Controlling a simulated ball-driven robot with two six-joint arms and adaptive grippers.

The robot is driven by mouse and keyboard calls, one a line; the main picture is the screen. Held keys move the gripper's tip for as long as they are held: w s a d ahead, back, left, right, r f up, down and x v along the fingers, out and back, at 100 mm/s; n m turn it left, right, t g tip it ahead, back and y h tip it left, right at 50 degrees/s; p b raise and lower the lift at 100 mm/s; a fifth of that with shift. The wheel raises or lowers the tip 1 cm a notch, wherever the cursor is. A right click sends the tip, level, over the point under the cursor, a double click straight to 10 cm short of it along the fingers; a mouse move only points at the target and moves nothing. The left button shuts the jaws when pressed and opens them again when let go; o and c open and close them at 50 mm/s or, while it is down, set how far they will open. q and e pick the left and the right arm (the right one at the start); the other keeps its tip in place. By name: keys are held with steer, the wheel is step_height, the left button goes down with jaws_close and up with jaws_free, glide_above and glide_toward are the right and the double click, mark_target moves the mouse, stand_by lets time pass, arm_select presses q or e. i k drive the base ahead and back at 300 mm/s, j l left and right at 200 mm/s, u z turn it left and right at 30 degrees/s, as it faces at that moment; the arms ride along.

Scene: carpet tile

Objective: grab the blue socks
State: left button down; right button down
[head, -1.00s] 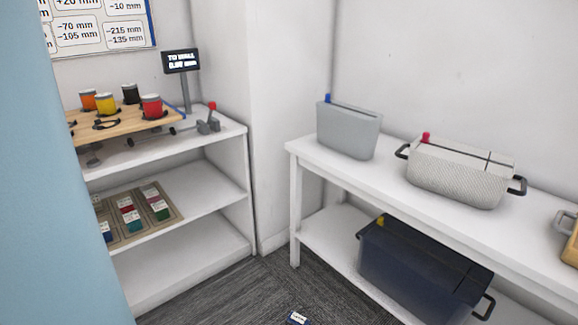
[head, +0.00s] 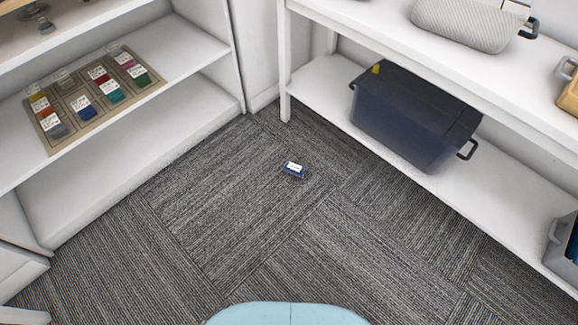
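A small blue bundle with a white label (head: 293,169), which looks like the blue socks, lies on the grey carpet in the middle of the head view. Nothing touches it. Another blue labelled item (head: 84,107) sits in the sectioned tray (head: 72,88) on the shelf at the left. Neither of my grippers shows in the head view.
White shelves (head: 130,133) stand at the left. A white bench (head: 430,60) stands at the right, with a dark blue lidded bin (head: 405,120) on its lower shelf and a light woven box (head: 465,27) on top. The carpet (head: 230,230) around the bundle is clear.

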mark_target(291, 168)
steer(key=i+u, duration=0.35)
steer(key=i, duration=0.75)
